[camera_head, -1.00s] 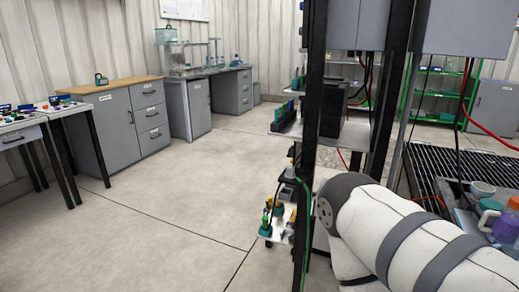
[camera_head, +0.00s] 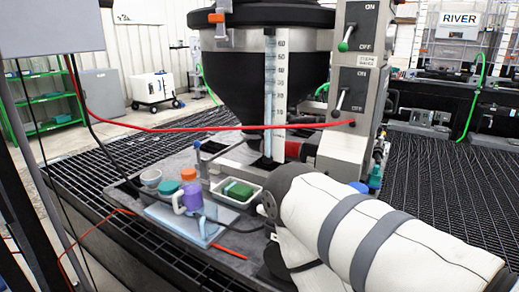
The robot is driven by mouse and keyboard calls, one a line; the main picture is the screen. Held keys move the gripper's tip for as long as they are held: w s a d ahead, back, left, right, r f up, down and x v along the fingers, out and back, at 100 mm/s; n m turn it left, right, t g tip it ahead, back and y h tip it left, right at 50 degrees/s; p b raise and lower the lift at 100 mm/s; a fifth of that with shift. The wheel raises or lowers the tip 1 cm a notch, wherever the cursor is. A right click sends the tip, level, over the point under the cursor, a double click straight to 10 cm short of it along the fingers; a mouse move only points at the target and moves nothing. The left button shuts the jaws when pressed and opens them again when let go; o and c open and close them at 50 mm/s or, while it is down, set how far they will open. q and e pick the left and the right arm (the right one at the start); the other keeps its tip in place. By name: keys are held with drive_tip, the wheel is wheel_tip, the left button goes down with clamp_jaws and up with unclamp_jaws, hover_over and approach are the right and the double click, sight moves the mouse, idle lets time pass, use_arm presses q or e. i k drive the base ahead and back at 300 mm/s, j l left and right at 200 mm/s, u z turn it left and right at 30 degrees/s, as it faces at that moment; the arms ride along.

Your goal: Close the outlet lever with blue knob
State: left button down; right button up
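A black hopper (camera_head: 262,88) with a level scale stands on a dark stand at the centre of the head view. A small blue end (camera_head: 197,144) shows at the left of the pipework under the hopper. I cannot tell which of these is the outlet lever's knob, nor the lever's position. Neither of my grippers is in view; only a white arm link of mine shows at lower right.
The grey column holds two ON/OFF switch panels, with a green-knobbed lever (camera_head: 347,38) on the upper one. A purple jug (camera_head: 190,190), a white tray with a green block (camera_head: 237,192) and cups sit on the bench. A red hose (camera_head: 200,127) crosses in front of the hopper.

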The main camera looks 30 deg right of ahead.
sight(197, 144)
drive_tip(key=i+j+z, duration=0.15)
drive_tip(key=z, duration=0.25)
drive_tip(key=i+j+z, duration=0.5)
drive_tip(key=z, duration=0.25)
drive_tip(key=i+j+z, duration=0.1)
drive_tip(key=j+z, duration=0.3)
